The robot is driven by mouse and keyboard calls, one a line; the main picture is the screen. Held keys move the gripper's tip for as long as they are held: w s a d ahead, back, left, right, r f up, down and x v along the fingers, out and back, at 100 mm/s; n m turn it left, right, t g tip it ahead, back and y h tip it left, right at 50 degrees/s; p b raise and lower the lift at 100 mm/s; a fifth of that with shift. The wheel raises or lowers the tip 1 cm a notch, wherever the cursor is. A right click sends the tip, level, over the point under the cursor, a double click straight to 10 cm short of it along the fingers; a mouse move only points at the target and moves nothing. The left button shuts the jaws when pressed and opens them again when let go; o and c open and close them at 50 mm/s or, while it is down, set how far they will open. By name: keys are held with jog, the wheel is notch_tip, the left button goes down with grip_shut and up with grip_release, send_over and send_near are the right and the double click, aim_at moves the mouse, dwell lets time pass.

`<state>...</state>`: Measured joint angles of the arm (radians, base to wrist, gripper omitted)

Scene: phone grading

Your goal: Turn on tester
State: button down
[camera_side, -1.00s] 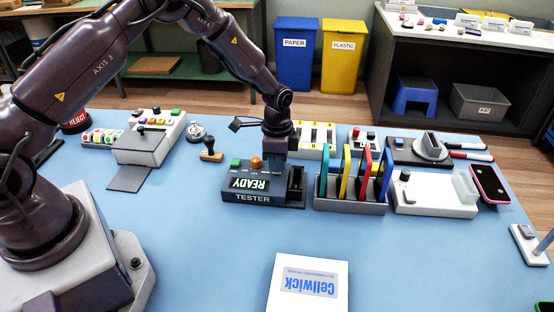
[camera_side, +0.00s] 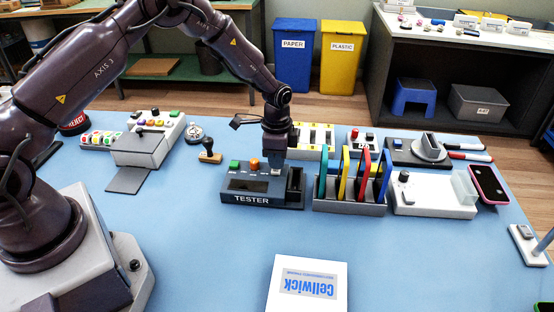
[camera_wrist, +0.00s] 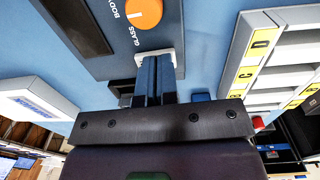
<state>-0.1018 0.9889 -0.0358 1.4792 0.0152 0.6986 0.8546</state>
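The tester (camera_side: 228,196) is a dark box on the blue table, with a green button (camera_side: 235,163), an orange knob (camera_side: 254,163) and a slot at its right end. Its screen (camera_side: 248,186) is dark. In the wrist view the orange knob (camera_wrist: 144,12) shows beside the printed words GLASS and BODY. My gripper (camera_side: 277,173) points down at the top of the tester, between knob and slot. In the wrist view its fingers (camera_wrist: 158,66) are together, with their tips at a white-framed switch (camera_wrist: 141,59). The tips largely hide the switch, so its position cannot be told.
A rack (camera_side: 350,207) of coloured upright panels stands just right of the tester. A tray with yellow labels (camera_side: 320,152) is behind it. A wooden stamp (camera_side: 210,156) stands to the left. A white Cellwick box (camera_side: 308,297) lies in front. Table between box and tester is clear.

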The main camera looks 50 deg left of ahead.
notch_tip(320, 180, up, 14)
jog(key=shift+w+a, duration=0.15)
jog(key=shift+w, duration=0.05)
dwell(0.4)
jog(key=shift+r+g+h, duration=0.1)
jog(key=shift+g+h, duration=0.4)
jog(key=f, duration=0.4)
jog(key=s+f, duration=0.1)
jog(key=f, duration=0.4)
jog(key=d+f, duration=0.1)
jog(key=f, duration=0.4)
jog(key=shift+s+d, duration=0.1)
jog(key=shift+s, duration=0.1)
